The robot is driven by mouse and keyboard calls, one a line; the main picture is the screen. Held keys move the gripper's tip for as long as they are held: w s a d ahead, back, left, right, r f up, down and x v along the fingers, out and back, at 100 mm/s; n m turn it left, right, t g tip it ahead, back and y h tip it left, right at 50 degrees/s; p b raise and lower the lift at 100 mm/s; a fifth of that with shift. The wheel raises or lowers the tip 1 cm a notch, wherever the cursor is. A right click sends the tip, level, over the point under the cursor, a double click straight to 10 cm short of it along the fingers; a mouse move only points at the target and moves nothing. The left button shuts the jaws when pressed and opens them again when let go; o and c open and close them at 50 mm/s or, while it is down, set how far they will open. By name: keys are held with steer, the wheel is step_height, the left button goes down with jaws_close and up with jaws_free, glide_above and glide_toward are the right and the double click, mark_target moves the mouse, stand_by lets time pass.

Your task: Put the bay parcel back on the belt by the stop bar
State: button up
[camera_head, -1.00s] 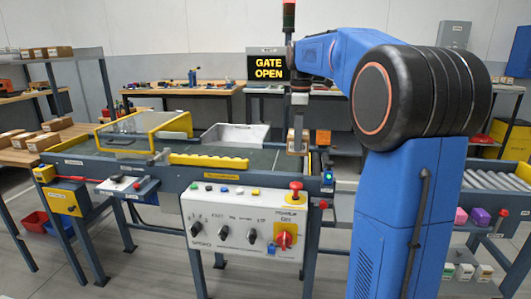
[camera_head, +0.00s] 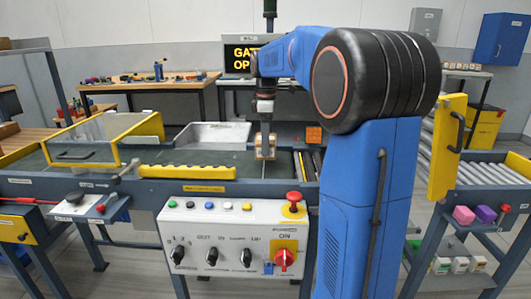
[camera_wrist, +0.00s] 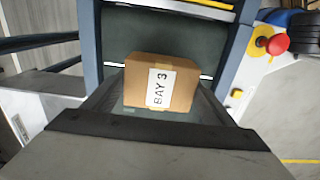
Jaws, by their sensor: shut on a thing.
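A small brown cardboard parcel labelled BAY 3 (camera_wrist: 160,84) is held between the fingers of my gripper (camera_head: 265,138). The parcel also shows in the head view (camera_head: 265,147), over the right part of the dark green belt (camera_head: 215,163). In the wrist view the belt (camera_wrist: 165,35) lies behind the parcel, between two blue-grey side rails. A thin white line crosses the belt there, partly hidden by the parcel. I cannot tell if the parcel touches the belt. I cannot clearly pick out the stop bar.
A control panel (camera_head: 236,236) with a red mushroom button (camera_head: 293,198) fronts the belt. A yellow toothed guard (camera_head: 187,171) runs along the belt's near edge. A yellow-framed hood (camera_head: 85,150) and a grey tray (camera_head: 212,136) stand left. A yellow panel (camera_head: 447,147) stands by the right rollers.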

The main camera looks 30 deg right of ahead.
steer(key=shift+f, duration=2)
steer(key=o, duration=1.2)
steer(key=shift+f, duration=0.15)
step_height(320, 180, up, 12)
steer(key=shift+r, duration=0.15)
